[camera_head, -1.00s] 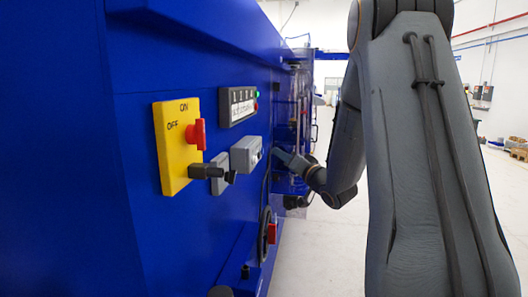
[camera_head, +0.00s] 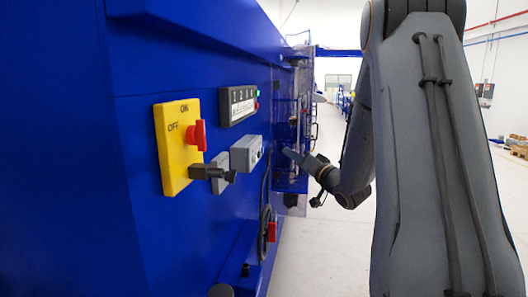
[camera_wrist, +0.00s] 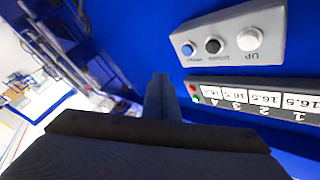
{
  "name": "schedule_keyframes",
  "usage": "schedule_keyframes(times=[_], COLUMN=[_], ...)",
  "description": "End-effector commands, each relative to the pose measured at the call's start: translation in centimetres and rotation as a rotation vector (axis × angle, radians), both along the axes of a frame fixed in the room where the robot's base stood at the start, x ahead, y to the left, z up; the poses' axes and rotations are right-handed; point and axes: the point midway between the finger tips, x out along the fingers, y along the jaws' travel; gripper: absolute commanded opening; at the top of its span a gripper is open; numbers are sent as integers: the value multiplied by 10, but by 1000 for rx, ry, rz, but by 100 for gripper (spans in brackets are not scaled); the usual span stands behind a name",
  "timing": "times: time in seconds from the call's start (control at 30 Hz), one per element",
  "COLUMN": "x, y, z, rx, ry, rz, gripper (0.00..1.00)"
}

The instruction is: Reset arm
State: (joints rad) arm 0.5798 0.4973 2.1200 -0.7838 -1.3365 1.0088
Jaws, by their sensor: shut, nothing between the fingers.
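My gripper (camera_head: 293,156) is at the end of my arm, to the right of the blue machine's panel in the head view. Its fingers are together and hold nothing. In the wrist view the shut fingers (camera_wrist: 160,98) point towards the blue panel, left of the grey button box (camera_wrist: 228,38) and the numbered display (camera_wrist: 255,100). In the head view there is clear space between the fingertips and the grey button box (camera_head: 246,153).
A yellow plate (camera_head: 174,160) with a red switch marked ON and OFF is on the blue machine (camera_head: 75,170). A black hose and a red part (camera_head: 271,232) are lower down. Open floor (camera_head: 330,250) lies right of the machine.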

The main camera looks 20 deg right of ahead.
Motion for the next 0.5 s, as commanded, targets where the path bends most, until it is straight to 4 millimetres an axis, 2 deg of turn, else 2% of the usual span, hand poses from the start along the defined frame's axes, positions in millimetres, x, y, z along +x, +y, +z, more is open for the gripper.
schedule_keyframes(times=[0.23,0.33,0.43,0.5], x=[0,4,8,7], y=[1,7,19,32], z=[-1,-7,-26,-46], rx=[-3,-29,-93,-156], ry=[3,39,132,231], rz=[-2,-25,-76,-118], gripper=[0,0,0,0])
